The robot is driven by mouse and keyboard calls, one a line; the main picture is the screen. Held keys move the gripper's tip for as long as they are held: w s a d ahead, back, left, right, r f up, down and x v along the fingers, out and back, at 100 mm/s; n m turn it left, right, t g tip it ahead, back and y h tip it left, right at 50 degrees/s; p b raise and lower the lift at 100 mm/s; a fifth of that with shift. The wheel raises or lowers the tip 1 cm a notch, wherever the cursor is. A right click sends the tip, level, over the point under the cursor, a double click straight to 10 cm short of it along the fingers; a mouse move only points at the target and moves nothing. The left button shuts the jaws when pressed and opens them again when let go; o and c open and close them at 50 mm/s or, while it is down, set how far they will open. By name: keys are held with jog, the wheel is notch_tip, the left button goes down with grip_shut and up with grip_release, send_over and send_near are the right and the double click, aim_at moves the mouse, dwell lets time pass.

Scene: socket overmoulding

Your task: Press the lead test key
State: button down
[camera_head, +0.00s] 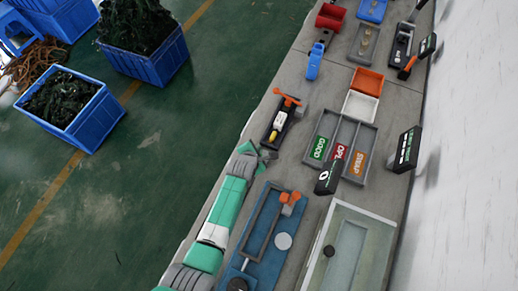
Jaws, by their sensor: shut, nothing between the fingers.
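My gripper (266,155) is at the end of my green and white arm, at the bench's left edge. It is small and dark here, with its fingers shut and empty. It is just below a dark tray-like fixture (270,137) that has an orange handle (287,97) and holds a yellow and white piece (278,122). I cannot tell whether the fingertips touch the fixture. No key is clearly readable as the lead test key. A small black display (328,178) showing what looks like a 0 stands to the right of my gripper.
A grey sorting tray (328,124) has green, red and orange labelled compartments. Below is a blue fixture (267,271) with a white disc (283,241), and a pale glass-topped box (386,232). An upright black screen (405,150) stands at right. Blue crates (90,120) stand on the floor.

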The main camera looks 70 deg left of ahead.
jog(key=shift+f+b, duration=0.35)
jog(key=shift+f, duration=0.6)
dwell(1.2)
jog(key=shift+f+b, duration=0.35)
jog(key=shift+f, duration=0.05)
jog(key=shift+f+b, duration=0.45)
jog(key=shift+f, duration=0.1)
dwell(0.5)
jog(key=shift+r, duration=0.15)
jog(key=shift+r+p, duration=0.8)
jog(key=shift+p, duration=0.15)
notch_tip(320, 180, up, 5)
jog(key=p, duration=0.5)
jog(key=shift+r, duration=0.1)
